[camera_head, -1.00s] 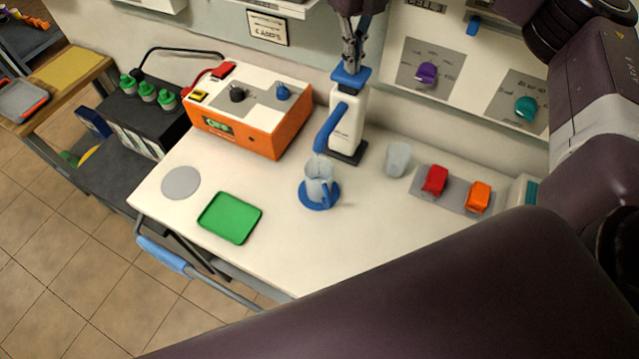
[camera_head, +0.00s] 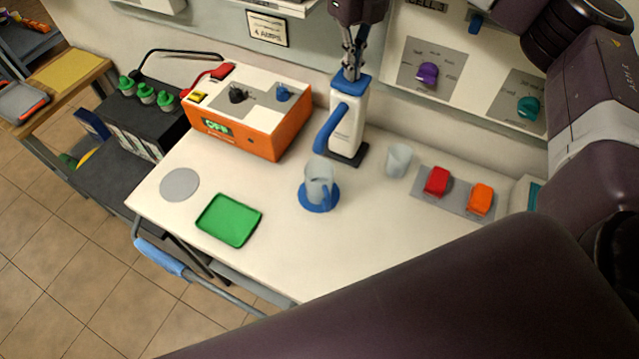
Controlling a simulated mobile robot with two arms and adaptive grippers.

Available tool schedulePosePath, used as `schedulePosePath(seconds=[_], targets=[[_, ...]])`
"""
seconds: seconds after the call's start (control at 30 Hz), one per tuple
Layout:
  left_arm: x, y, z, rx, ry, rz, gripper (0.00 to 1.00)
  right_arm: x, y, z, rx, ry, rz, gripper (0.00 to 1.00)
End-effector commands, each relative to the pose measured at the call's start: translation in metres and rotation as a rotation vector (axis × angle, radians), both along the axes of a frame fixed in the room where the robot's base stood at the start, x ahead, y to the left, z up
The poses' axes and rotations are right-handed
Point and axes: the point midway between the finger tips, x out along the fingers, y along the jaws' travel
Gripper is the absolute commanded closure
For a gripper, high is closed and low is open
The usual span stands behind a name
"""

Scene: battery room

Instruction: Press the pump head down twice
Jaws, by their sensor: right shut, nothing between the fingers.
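The pump is a white upright body (camera_head: 347,122) on a dark base, with a blue pump head (camera_head: 351,85) on top and a blue spout (camera_head: 330,128) sloping down to the left. My right gripper (camera_head: 351,74) comes down from the top edge, shut and empty, its fingertips at the top of the pump head and seemingly touching it. My left gripper is out of view.
An orange-and-white charger (camera_head: 262,140) stands left of the pump. A green tray (camera_head: 230,220) and grey disc (camera_head: 180,185) lie at the front left. A translucent cup (camera_head: 398,160) and a panel with red (camera_head: 437,181) and orange (camera_head: 481,199) switches are right.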

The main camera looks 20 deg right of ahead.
Motion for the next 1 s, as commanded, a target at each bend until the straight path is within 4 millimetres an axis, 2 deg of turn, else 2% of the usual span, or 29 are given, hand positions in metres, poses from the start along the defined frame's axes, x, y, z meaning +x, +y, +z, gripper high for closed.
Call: schedulePosePath(seconds=[0.8, 1.0], targets=[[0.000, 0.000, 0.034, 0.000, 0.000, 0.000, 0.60, 0.000, 0.001, 0.051, 0.001, 0.001, 0.001, 1.00], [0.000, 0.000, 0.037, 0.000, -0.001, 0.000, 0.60, 0.000, 0.000, 0.056, 0.000, 0.001, 0.001, 1.00]])
